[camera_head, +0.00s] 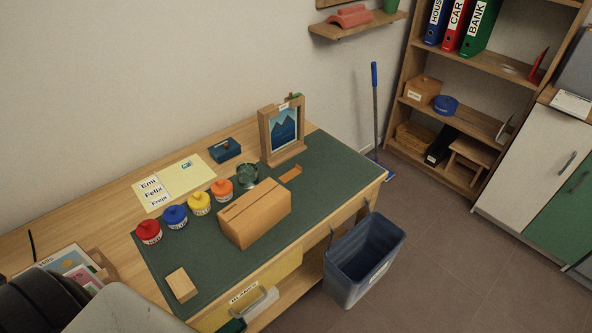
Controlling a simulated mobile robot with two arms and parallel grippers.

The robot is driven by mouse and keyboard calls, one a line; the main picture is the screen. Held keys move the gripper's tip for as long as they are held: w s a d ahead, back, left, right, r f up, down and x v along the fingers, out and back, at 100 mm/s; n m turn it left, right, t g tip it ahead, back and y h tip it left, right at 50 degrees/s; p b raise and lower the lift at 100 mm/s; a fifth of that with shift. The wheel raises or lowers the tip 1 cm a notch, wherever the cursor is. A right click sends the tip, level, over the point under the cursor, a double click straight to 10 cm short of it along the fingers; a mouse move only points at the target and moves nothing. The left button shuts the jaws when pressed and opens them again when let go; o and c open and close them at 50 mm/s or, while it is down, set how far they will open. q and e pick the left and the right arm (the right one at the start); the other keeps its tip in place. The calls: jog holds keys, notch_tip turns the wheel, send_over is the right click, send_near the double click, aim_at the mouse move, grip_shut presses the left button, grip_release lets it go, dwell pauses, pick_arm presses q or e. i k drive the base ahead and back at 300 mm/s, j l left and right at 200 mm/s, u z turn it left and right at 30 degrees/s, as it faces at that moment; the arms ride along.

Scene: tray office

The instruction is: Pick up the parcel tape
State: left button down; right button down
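I cannot pick out the parcel tape with certainty. On the dark green desk mat (335,165), a round, dark greenish object (247,176) stands behind a brown cardboard box (254,212). It could be a tape roll or a glass dish; it is too small to tell. A small flat orange-brown piece (291,174) lies to its right, in front of the wooden picture frame. Neither of my grippers is in view. A dark and grey part of me fills the bottom left corner.
Lidded pots in red (148,232), blue (175,217), yellow (199,204) and orange (222,190) line the mat's left side. A picture frame (268,141) stands at the back. Floor at right is clear.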

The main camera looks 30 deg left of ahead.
aim_at(291, 174)
jog(key=u, duration=1.45)
jog(key=l+u, duration=1.1)
jog(key=l, duration=0.4)
jog(key=k+l+u, duration=0.1)
jog(key=l, duration=0.3)
jog(key=k+l, duration=0.1)
jog(key=l, duration=0.25)
jog(key=k+l+u, duration=0.1)
jog(key=l, duration=0.3)
jog(key=k+l, duration=0.1)
jog(key=l, duration=0.3)
